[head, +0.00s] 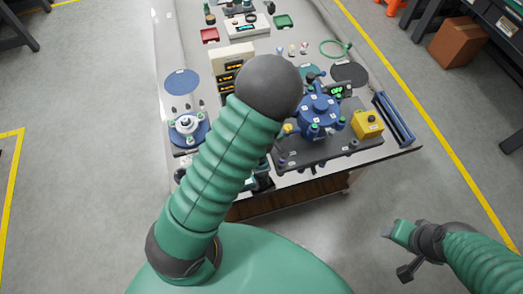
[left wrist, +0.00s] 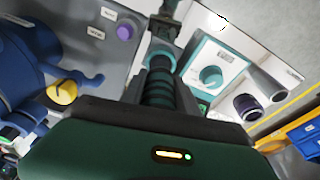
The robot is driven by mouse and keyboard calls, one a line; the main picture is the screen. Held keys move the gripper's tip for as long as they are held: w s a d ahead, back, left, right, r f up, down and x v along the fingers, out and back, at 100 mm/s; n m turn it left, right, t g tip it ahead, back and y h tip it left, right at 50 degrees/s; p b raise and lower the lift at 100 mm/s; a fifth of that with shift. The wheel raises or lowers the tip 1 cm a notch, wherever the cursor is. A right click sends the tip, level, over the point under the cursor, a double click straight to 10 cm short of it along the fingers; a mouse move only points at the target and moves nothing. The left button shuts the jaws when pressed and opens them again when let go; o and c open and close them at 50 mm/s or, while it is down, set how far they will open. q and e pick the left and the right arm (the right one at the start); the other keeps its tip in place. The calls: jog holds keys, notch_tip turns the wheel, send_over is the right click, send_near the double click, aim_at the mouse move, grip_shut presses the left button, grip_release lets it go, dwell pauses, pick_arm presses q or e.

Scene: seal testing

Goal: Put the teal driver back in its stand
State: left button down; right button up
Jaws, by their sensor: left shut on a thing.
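In the left wrist view my left gripper (left wrist: 160,78) is shut on the teal driver (left wrist: 159,92). The driver's ribbed dark-teal grip lies between the fingers and its lighter end points away from the camera. A dark upright piece (left wrist: 165,28) shows just beyond that end; I cannot tell whether they touch, or whether it belongs to the stand. In the head view my left arm hides the left gripper and most of the driver. My right gripper (head: 389,232) hangs off the table at the lower right, away from everything; its jaw gap is not clear.
A teal-framed box with a round knob (left wrist: 210,75) and a dark cylinder (left wrist: 247,106) are right of the driver. The blue valve body (head: 318,112) and yellow box (head: 368,123) stand on a dark plate. A blue rack (head: 393,119) lies at the table's right edge.

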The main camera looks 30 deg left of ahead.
pick_arm(q)
jog(key=shift+f+b, duration=0.3)
jog(key=shift+f, duration=0.35)
dwell(1.0)
jog(key=c, duration=0.8)
grip_release()
jog(key=shift+c, duration=0.2)
notch_tip(320, 180, up, 9)
jog(key=p, duration=0.8)
jog(key=shift+r+p, duration=0.1)
jog(key=shift+p, duration=0.25)
